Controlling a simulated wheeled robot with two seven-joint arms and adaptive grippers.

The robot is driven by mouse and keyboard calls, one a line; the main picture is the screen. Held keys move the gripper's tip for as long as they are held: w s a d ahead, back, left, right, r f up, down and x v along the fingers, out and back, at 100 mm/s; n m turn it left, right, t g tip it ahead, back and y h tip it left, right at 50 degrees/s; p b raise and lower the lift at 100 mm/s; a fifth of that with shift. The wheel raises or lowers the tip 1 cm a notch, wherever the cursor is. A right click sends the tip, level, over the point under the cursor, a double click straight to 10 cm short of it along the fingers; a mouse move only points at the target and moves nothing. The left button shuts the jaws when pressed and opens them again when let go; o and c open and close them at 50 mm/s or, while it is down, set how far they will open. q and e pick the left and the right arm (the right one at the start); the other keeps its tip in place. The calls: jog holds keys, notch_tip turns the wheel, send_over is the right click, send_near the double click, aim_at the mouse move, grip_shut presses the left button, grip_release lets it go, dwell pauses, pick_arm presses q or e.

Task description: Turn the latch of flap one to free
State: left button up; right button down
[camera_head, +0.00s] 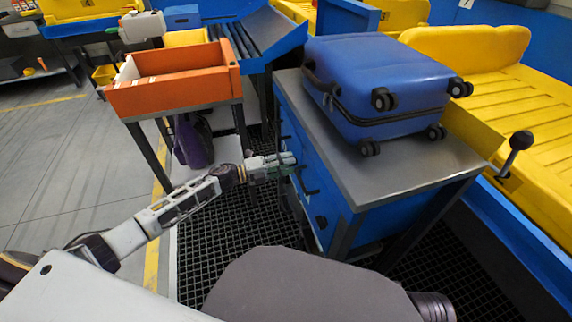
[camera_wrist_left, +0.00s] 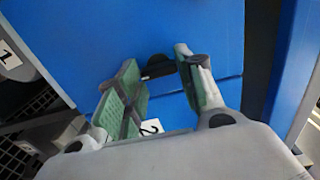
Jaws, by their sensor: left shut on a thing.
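The blue cabinet (camera_head: 351,222) under the suitcase has a front with several black handles or latches. My left gripper (camera_head: 289,164) reaches it from the left in the head view. A label "2" (camera_wrist_left: 151,127) shows below the latch, between the fingers. A label "1" (camera_wrist_left: 8,56) is at the left edge. I cannot tell which flap the held latch belongs to. My right gripper is not in view.
A blue suitcase (camera_head: 378,85) lies on the grey cabinet top (camera_head: 415,165). An orange bin (camera_head: 172,82) stands on a table at left, with a purple bag (camera_head: 192,142) below. A yellow tray conveyor (camera_head: 540,110) and a black-knobbed lever (camera_head: 520,141) are at right. Dark grating covers the floor.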

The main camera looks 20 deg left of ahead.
pick_arm(q)
jog(key=o, duration=1)
jog(key=shift+a, duration=0.1)
jog(key=shift+v, duration=5.9)
jog(key=shift+s, duration=0.1)
